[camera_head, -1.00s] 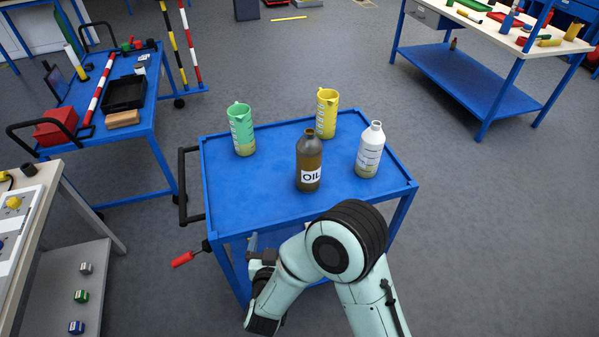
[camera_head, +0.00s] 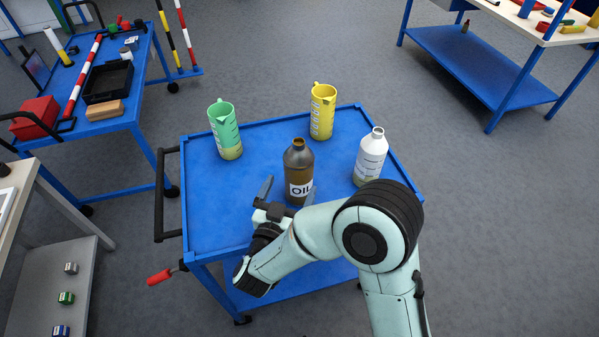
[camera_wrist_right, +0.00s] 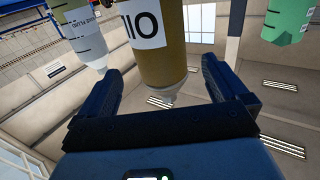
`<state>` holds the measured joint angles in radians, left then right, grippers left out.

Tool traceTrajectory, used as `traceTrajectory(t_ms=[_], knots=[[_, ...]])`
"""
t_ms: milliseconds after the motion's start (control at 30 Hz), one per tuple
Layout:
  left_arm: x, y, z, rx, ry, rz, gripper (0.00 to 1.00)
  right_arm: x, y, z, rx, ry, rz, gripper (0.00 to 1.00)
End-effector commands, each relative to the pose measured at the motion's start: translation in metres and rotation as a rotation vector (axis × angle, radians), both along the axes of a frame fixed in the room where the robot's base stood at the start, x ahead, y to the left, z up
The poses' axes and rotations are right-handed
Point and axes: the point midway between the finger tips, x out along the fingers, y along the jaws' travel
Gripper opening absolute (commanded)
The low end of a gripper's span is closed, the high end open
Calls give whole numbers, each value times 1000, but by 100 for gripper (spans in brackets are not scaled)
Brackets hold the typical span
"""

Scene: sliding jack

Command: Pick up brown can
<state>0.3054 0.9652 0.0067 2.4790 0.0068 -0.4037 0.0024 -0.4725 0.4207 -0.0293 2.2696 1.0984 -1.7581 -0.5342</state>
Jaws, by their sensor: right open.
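The brown can (camera_head: 299,165) is a tall bottle with a white OIL label and stands upright on the blue cart (camera_head: 240,240). My right gripper (camera_head: 290,186) is open at the near side of the can. One finger shows to the left of the can and the other at its lower right. In the right wrist view the can (camera_wrist_right: 167,58) appears upside down between the two spread fingers (camera_wrist_right: 158,72), with a gap on each side. I cannot tell how deep it sits between them. My left gripper is not in view.
A white bottle (camera_head: 370,158) stands right of the can. A green jug (camera_head: 225,135) and a yellow jug (camera_head: 322,112) stand behind it. The cart's left part is clear. A black handle (camera_head: 160,195) is on its left side.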

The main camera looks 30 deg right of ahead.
Motion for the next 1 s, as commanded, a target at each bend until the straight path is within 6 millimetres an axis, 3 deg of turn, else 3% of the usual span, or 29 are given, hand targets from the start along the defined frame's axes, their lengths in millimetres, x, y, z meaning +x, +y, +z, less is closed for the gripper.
traceTrajectory(t_ms=[100, 367, 633, 967, 1000], knots=[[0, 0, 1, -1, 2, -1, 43, 14, -17, 0, -1, 1, -4, 100], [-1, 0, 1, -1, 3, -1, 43, 29, -32, 0, -1, 0, 0, 100], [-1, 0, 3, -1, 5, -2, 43, 55, -60, 0, 0, 0, -2, 100], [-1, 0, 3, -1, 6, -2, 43, 61, -66, 0, -1, 1, 2, 100], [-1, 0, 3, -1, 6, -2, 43, 61, -66, 0, -1, 1, 2, 90]])
